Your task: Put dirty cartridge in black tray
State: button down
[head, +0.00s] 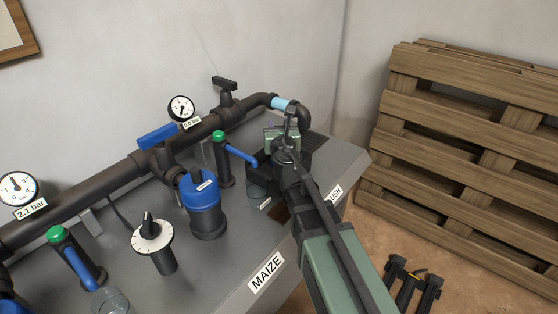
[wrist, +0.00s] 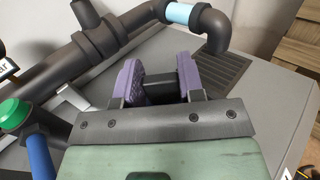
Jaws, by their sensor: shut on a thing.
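I cannot make out the dirty cartridge for certain.
A blue-capped housing (head: 205,208), a white dial (head: 152,236) and a green-topped post (head: 222,160) stand left of my arm. A grate (wrist: 217,80) lies beyond my fingers. Pallets (head: 470,130) stand right.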

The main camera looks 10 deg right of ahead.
jog(key=shift+f, duration=0.1)
notch_tip(320, 180, down, 5)
jog(key=b, duration=0.4)
jog(key=shift+r, duration=0.5)
jog(key=shift+f, duration=0.15)
jog(key=c, duration=1.2)
grip_release()
jog(key=shift+f, duration=0.1)
jog(key=o, duration=0.5)
jog(key=shift+c, duration=0.2)
